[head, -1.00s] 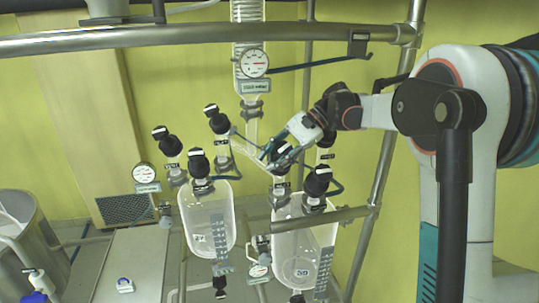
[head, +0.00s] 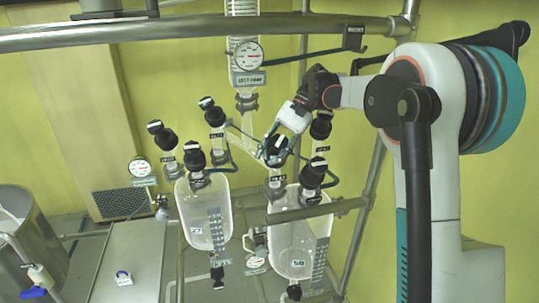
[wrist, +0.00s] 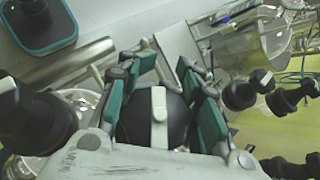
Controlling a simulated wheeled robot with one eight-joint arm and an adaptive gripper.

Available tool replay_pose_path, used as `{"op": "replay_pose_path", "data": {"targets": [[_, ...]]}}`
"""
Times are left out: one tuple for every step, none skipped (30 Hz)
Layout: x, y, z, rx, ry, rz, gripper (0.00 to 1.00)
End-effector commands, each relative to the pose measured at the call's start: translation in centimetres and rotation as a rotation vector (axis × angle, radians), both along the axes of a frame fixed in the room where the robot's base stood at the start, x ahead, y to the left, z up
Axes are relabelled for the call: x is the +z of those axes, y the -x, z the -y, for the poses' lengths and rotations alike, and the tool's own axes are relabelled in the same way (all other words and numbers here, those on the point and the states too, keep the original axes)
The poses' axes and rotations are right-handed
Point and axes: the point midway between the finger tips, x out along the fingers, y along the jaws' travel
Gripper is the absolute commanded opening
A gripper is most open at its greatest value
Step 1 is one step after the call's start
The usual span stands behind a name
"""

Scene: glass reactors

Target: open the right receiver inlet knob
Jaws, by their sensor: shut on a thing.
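My gripper (head: 272,152) is at a black knob (head: 279,146) with a white bar on top, above the right glass receiver (head: 299,243). In the wrist view, my gripper's teal-padded fingers (wrist: 164,108) are on both sides of this round black knob (wrist: 157,128), shut on it. The white bar runs up and down in that view. In the head view the fingers partly hide the knob. The receiver is a clear vessel with a printed scale, below the knob.
Black knobs stand close by, at right (head: 320,125) and lower right (head: 313,172). The left receiver (head: 204,216) has its own knobs. A gauge (head: 247,55) hangs above. Metal rails (head: 200,36) cross the frame at top and at mid-height.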

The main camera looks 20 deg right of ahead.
Motion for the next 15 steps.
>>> {"op": "replay_pose_path", "data": {"targets": [[0.34, -0.05, 0.06, -0.002, -0.004, 0.001, 0.05], [0.34, -0.05, 0.06, -0.003, -0.003, 0.000, 0.05], [0.34, -0.05, 0.06, -0.003, -0.003, 0.000, 0.34], [0.34, -0.05, 0.07, -0.003, -0.003, 0.000, 0.40], [0.33, -0.05, 0.06, -0.003, -0.003, 0.001, 0.45], [0.29, -0.04, 0.06, -0.002, -0.002, 0.000, 0.45], [0.26, -0.03, 0.05, -0.002, -0.002, 0.000, 0.45], [0.23, -0.04, 0.05, -0.002, -0.002, 0.000, 0.45], [0.20, -0.03, 0.04, -0.002, -0.002, 0.000, 0.45], [0.18, -0.02, 0.03, -0.002, -0.001, 0.000, 0.45], [0.16, -0.02, 0.02, -0.002, -0.001, 0.000, 0.45], [0.15, -0.02, 0.03, -0.002, -0.001, 0.000, 0.45], [0.13, -0.02, 0.01, -0.002, -0.001, 0.000, 0.45], [0.12, -0.02, 0.02, -0.002, -0.002, 0.000, 0.45], [0.10, -0.02, 0.02, -0.007, -0.004, 0.000, 0.45]]}}
